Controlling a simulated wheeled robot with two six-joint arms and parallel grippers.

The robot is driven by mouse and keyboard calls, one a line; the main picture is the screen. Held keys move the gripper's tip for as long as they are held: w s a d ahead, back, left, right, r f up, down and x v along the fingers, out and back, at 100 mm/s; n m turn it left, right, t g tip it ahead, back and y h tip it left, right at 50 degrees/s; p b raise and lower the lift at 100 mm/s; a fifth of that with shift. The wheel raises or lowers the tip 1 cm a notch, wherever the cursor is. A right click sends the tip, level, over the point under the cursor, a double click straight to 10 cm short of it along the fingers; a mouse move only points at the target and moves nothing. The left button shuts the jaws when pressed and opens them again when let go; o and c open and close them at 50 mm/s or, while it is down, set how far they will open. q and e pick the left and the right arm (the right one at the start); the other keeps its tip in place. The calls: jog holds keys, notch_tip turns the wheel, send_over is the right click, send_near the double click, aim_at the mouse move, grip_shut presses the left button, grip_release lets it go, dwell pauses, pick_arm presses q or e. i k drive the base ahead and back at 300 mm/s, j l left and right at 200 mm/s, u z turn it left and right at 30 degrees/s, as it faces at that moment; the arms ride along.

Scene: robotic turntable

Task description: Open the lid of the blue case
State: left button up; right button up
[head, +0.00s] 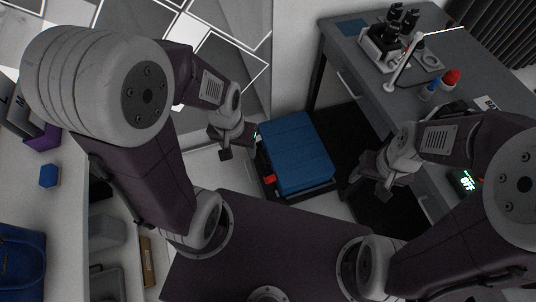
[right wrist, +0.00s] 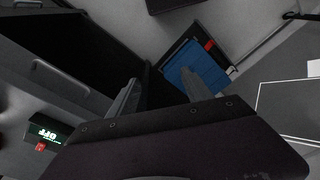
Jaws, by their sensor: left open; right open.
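The blue case (head: 297,150) sits low between my two arms, on a dark base, in the middle of the head view. Its ribbed blue lid looks shut. A small red part (head: 269,179) shows at its left front corner. The case also shows in the right wrist view (right wrist: 200,70), beyond the fingers. My left gripper (head: 238,146) is open, just left of the case; I cannot tell whether it touches it. My right gripper (head: 362,177) is open and empty, to the right of the case and apart from it.
A grey desk (head: 440,60) with a microscope (head: 390,40) and red and blue bottles stands at the right. A white counter with a blue bag (head: 22,262) and a blue block (head: 49,175) is at the left. A green-lit display (head: 465,182) is near my right arm.

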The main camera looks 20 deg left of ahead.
aim_at(297, 155)
jog(key=j+u, duration=0.35)
jog(key=i+j+u, duration=0.15)
jog(key=j+u, duration=0.15)
jog(key=i+j+u, duration=0.15)
jog(key=j+u, duration=0.2)
jog(key=j, duration=0.1)
